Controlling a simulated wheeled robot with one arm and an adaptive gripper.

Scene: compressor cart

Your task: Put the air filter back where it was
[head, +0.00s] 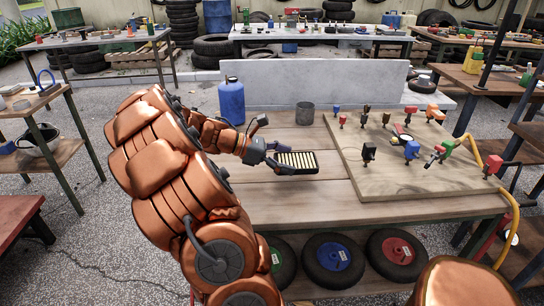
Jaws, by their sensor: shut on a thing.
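The air filter (298,162) is a flat black rectangular frame with pale yellow pleats facing up. My gripper (277,160) is shut on its left end, with dark fingers partly over that edge. The filter is above the left-middle part of the wooden bench (310,210). I cannot tell whether its underside touches the bench top. My copper-coloured arm comes in from the lower left and hides the bench's left side.
A blue bottle (231,101) and a grey metal cup (305,114) stand at the bench's back. A wooden board (400,183) on the right holds several small coloured fittings. A yellow hose (509,225) hangs at the right edge. Bare planks lie in front of the filter.

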